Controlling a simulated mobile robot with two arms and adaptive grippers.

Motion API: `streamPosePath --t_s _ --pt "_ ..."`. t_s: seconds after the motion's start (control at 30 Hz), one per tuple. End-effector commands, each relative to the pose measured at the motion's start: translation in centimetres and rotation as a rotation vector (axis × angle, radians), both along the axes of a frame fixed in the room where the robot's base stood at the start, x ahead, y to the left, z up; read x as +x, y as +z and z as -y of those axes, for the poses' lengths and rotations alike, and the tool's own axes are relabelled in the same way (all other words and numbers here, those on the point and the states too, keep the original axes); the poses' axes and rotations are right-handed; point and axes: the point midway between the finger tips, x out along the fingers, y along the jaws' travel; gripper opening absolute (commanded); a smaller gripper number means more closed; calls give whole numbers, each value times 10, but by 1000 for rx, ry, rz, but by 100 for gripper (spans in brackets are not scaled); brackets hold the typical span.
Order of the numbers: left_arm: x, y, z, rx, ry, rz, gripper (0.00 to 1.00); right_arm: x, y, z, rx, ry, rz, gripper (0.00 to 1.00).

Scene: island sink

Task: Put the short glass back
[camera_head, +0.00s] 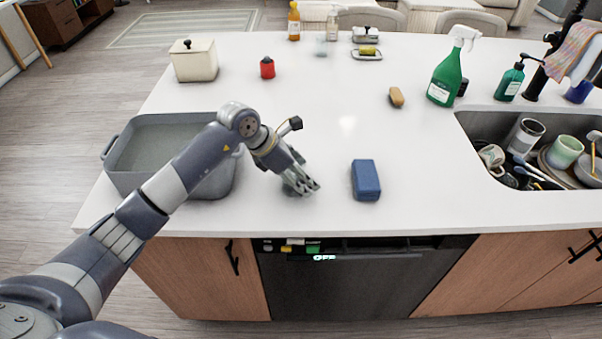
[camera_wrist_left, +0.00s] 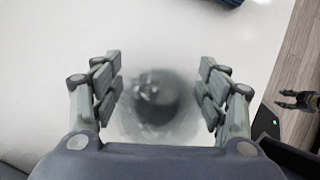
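The short glass (camera_wrist_left: 160,108) is clear and stands on the white counter. The left wrist view looks down on it, blurred, between the two finger groups of my left gripper (camera_wrist_left: 160,88). The fingers are spread to either side, with a narrow gap showing, so I see no firm grip. In the head view my left gripper (camera_head: 302,184) is low over the counter, left of a blue sponge, and its fingers mostly hide the glass. A small dark gripper-like shape (camera_wrist_left: 300,99), probably my right gripper, shows beyond the counter edge; its finger state is unclear.
A grey basin (camera_head: 120,160) lies under my left arm. The blue sponge (camera_head: 366,180) is close on the right. The sink (camera_head: 480,128) at right holds dishes. The middle of the counter (camera_head: 320,120) is clear.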

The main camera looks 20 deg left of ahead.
Motion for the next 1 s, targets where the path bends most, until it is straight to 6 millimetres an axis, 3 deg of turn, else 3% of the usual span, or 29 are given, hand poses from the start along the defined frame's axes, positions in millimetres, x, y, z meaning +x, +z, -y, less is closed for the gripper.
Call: streamPosePath --t_s 0.33,0.7,1.0 --pt "-3 11 -7 2 2 4 68 0 -2 2 -2 -1 -1 40" --pt "-28 76 -40 2 1 5 68 0 -19 2 -2 -1 -1 40" --pt "-39 102 -52 1 1 1 68 0 -23 2 -2 -1 -1 40"
